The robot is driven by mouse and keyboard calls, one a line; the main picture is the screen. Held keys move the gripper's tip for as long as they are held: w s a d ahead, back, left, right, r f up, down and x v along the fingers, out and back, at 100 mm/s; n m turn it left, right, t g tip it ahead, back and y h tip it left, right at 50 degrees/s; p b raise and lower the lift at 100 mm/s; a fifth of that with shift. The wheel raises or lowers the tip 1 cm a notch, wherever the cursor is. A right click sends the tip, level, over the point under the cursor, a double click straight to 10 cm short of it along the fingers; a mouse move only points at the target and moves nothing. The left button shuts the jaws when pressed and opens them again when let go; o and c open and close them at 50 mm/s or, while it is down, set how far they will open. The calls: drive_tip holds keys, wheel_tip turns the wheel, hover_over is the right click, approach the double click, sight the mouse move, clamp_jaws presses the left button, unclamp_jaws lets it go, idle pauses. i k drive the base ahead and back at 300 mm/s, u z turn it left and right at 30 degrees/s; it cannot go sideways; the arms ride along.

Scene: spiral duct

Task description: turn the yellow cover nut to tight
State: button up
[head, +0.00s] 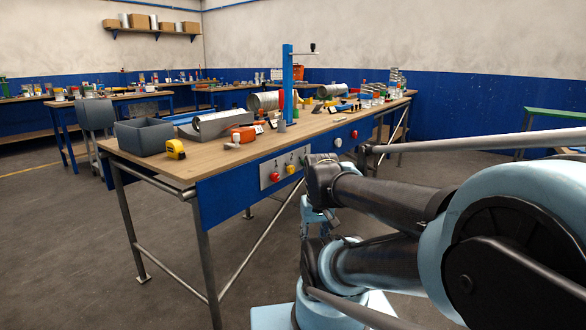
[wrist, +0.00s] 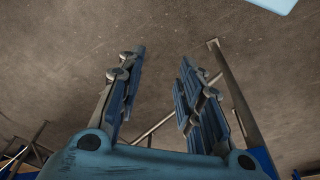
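A small yellow knob-like part (head: 290,169), which may be the yellow cover nut, sits on a grey plate (head: 269,177) on the blue front panel of the workbench. Its exact shape and how tight it sits are too small to tell. In the wrist view my gripper (wrist: 162,68) is open, its two blue fingers apart with only floor between them. In the head view my arm is low in front of the bench, to the right of the plate, and the gripper is largely hidden behind it. No yellow part shows in the wrist view.
A red knob (head: 275,177) is beside the yellow part on the plate. The bench top (head: 160,166) holds a grey bin (head: 141,137), a yellow tape measure (head: 175,149), an orange tool (head: 243,134) and a blue post (head: 288,85). Bench legs (head: 207,255) stand below; floor in front is clear.

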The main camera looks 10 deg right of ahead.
sight(291, 168)
drive_tip(key=z, duration=0.95)
drive_tip(key=k, duration=1.2)
drive_tip(key=u, duration=0.7)
drive_tip(key=i, duration=1)
drive_tip(key=z, duration=0.05)
